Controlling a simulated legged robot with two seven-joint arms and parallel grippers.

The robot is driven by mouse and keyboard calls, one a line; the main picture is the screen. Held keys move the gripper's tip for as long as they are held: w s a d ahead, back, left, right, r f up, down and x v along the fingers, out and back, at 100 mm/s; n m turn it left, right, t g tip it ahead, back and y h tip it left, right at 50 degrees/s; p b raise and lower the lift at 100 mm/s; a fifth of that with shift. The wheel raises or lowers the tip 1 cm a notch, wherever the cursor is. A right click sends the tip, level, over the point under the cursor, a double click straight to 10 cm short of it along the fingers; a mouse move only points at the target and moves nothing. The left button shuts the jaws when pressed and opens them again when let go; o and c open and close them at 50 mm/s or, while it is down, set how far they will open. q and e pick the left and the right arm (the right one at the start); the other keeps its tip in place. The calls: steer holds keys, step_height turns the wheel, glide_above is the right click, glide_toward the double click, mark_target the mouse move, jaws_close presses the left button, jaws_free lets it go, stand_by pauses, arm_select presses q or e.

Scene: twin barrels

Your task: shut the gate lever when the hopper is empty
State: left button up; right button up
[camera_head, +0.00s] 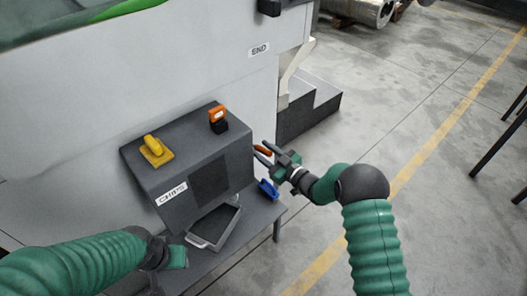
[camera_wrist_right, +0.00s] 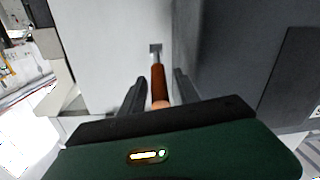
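A lever with an orange handle (camera_head: 262,149) sticks out just right of the dark grey box marked CHIPS (camera_head: 218,148). In the right wrist view the orange handle (camera_wrist_right: 158,82) is on a metal rod from a pale wall. My right gripper (camera_head: 262,153) is at this lever. Its fingers (camera_wrist_right: 158,95) stand apart on either side of the handle, with gaps showing. A dark tray (camera_head: 214,226) sits at the front of the box; its inside looks empty. My left gripper (camera_head: 175,258) is low, left of the tray; its fingers do not show clearly. I cannot see inside the box.
A yellow handle (camera_head: 156,150) and an orange-and-black switch (camera_head: 218,118) are on top of the box. A blue object (camera_head: 268,189) lies on the bench's right edge. Dark steps (camera_head: 310,105) stand behind. The floor on the right is clear up to dark table legs (camera_head: 500,140).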

steer(key=shift+d, duration=0.1)
jaws_close()
stand_by(1.1)
